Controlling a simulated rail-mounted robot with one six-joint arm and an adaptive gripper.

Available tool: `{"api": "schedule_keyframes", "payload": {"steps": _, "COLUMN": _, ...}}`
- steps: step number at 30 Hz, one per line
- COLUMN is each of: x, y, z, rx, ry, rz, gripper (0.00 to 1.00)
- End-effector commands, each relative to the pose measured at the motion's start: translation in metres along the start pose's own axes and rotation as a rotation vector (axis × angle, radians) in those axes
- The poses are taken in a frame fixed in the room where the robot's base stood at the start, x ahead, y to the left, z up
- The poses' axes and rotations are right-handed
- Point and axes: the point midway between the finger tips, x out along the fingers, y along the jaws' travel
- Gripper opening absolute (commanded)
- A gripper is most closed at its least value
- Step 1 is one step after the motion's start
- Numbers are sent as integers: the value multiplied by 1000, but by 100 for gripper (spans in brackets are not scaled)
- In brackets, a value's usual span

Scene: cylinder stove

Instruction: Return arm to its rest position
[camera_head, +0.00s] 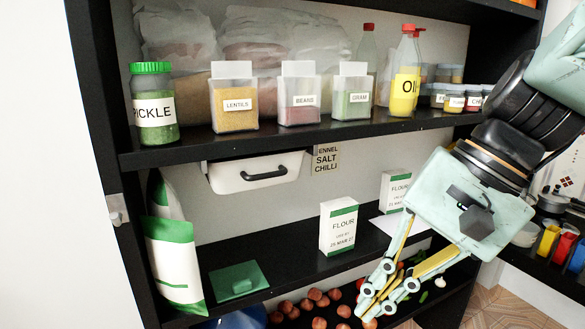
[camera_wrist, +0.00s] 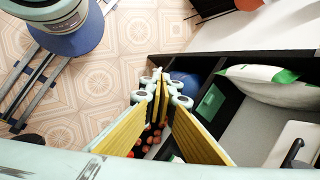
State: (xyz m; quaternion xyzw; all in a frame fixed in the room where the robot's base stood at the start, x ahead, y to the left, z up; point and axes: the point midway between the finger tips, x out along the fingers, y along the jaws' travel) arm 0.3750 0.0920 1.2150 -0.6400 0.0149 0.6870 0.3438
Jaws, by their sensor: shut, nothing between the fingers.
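My arm reaches in from the right in the head view. My gripper (camera_head: 372,300) points down and to the left, in front of the lower shelves. Its fingertips are together with nothing between them. In the wrist view the gripper (camera_wrist: 163,85) also shows shut, with yellow pads on the inner sides of its fingers. It hides part of the lower shelf and some of the vegetables there. No contact with the shelf can be made out.
The black shelf unit (camera_head: 300,142) holds jars, an oil bottle (camera_head: 404,88) and a pickle jar (camera_head: 154,103). Flour boxes (camera_head: 338,228) and a green lid (camera_head: 237,280) are on the middle shelf. Open tiled floor (camera_wrist: 115,60) lies left in the wrist view.

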Motion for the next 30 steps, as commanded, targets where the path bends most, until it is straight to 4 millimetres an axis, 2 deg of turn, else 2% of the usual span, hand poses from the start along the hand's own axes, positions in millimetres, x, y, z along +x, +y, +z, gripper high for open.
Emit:
{"api": "schedule_keyframes", "payload": {"steps": 12, "x": -18, "y": 42, "z": 30, "rx": -214, "ry": 129, "rz": 141, "gripper": 0}}
{"api": "schedule_keyframes", "payload": {"steps": 30, "x": -54, "y": 97, "z": 50, "rx": -508, "ry": 330, "rz": 327, "gripper": 0}}
